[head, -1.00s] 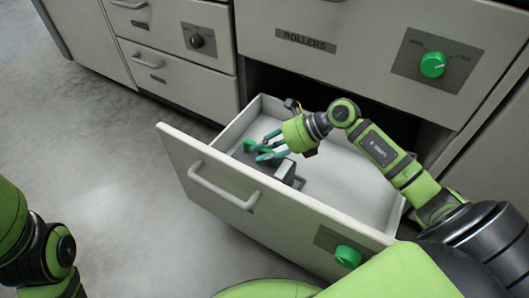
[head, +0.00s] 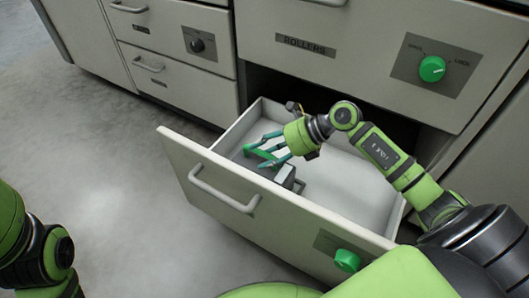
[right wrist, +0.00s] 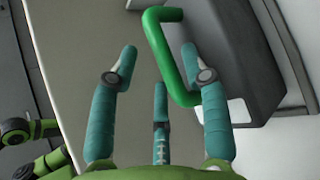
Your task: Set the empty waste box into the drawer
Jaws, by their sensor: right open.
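The waste box (head: 288,174) is grey with a green handle (head: 262,154). It sits inside the open drawer (head: 222,172), near the drawer's front left end. My right gripper (head: 264,146) is open above the box, its teal fingers spread around the handle. In the right wrist view, the handle (right wrist: 166,48) lies between the open fingers (right wrist: 157,56), nearer the right finger, and the grey box (right wrist: 240,60) shows beside it. The inside of the box cannot be seen. My left arm is at the lower left, its gripper outside the picture.
The drawer front has a pull handle (head: 224,190) and a green knob (head: 347,260). Above is a closed drawer marked ROLLERS (head: 306,46) with another green knob (head: 432,69). The right part of the open drawer is bare. Grey floor (head: 110,190) is clear at left.

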